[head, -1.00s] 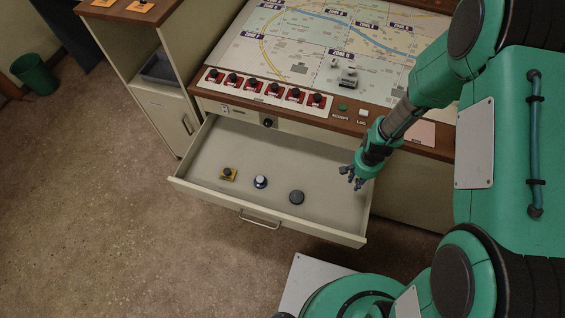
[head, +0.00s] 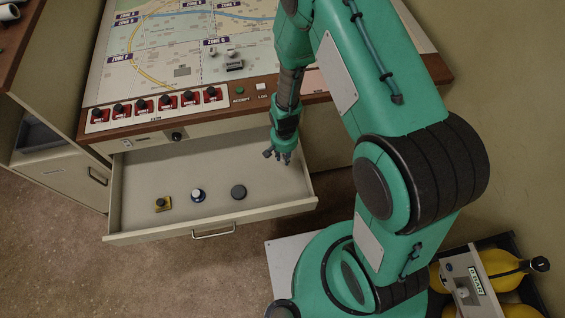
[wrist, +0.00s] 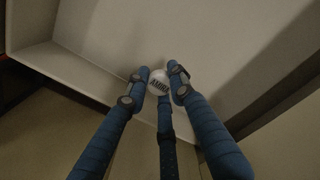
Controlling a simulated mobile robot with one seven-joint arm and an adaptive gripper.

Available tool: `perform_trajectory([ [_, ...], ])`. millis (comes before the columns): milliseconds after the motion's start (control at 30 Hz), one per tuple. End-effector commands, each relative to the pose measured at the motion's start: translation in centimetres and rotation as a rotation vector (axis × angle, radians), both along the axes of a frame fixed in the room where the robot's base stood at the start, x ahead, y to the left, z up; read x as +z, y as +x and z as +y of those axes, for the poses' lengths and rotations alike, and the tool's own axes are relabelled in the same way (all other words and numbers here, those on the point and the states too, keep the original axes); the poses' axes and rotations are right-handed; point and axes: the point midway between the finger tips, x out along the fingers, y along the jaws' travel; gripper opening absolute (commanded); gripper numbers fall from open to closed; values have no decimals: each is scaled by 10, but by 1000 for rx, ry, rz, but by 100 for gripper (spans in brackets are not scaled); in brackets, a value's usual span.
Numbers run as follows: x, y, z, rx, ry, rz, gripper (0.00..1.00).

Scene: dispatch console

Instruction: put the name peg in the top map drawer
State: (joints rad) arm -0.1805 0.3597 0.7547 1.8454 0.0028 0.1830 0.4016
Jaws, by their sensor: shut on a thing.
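The name peg shows in the wrist view as a white round top with dark lettering (wrist: 158,80), too small to read surely. My gripper (wrist: 158,92) is shut on it, with its blue fingers around it. In the head view my gripper (head: 281,156) hangs over the right part of the open top map drawer (head: 255,207), and the peg cannot be made out there. The pale drawer floor lies beyond the peg in the wrist view. I cannot tell how high the peg is above it.
The map console (head: 165,60) with several red-based switches stands above. The drawer's right part is clear.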

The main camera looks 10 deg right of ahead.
Motion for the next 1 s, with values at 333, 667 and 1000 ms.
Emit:
perform_trajectory([
  [333,-15,1,0,0,0,-1,10],
  [667,-28,0,0,0,0,0,10],
  [1000,-53,0,0,0,0,0,10],
])
